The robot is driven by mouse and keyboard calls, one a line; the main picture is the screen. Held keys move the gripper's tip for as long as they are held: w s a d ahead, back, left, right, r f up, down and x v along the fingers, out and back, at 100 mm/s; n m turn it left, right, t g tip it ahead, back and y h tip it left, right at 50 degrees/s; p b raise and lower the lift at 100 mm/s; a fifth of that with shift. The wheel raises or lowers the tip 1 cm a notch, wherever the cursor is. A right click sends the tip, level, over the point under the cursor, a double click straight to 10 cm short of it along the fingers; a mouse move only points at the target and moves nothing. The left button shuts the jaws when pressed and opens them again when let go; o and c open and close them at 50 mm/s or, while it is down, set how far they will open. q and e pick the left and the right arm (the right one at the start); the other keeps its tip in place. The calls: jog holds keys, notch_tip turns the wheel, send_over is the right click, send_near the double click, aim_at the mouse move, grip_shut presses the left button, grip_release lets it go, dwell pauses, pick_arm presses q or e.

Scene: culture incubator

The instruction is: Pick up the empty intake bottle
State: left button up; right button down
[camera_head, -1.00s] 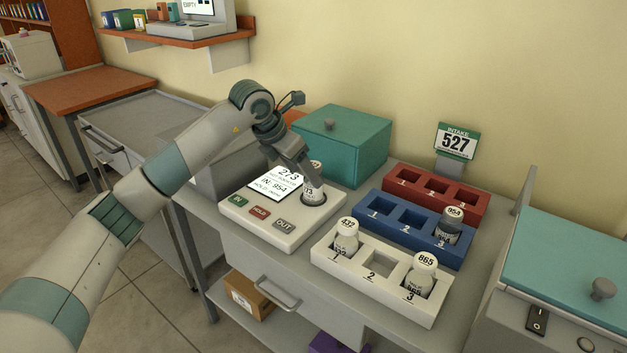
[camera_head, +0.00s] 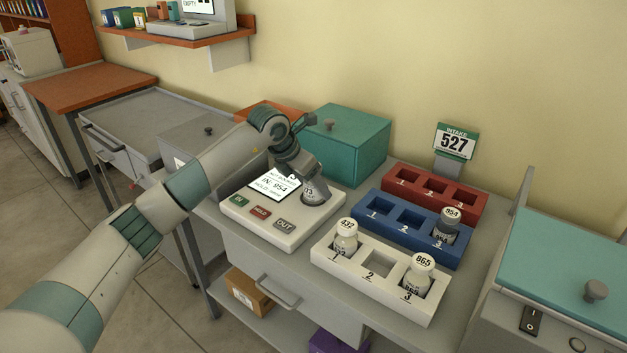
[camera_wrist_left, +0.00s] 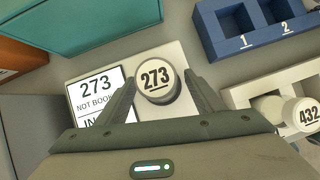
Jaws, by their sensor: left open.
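Bottle 273 stands on the round pad of the white reader device (camera_head: 270,226); its numbered cap (camera_wrist_left: 156,80) shows in the left wrist view. My left gripper (camera_head: 308,180) is open, with its fingers on either side of this bottle, and partly hides it in the head view. Bottle 432 (camera_head: 346,238) and bottle 865 (camera_head: 419,275) stand in slots 1 and 3 of the white rack (camera_head: 345,280). Bottle 954 (camera_head: 447,226) stands in slot 3 of the blue rack (camera_head: 385,228). I cannot tell which bottle is empty. My right gripper is out of view.
The red rack (camera_head: 420,198) has empty slots. A teal box (camera_head: 345,150) stands behind the reader.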

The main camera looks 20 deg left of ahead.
pick_arm(q)
jog(key=shift+w+d+f, duration=0.15)
jog(key=shift+w+f, duration=0.1)
jog(key=shift+f, duration=0.25)
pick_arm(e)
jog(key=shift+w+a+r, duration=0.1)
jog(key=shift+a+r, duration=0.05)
pick_arm(q)
jog(key=c, duration=1.2)
jog(key=shift+r, duration=0.15)
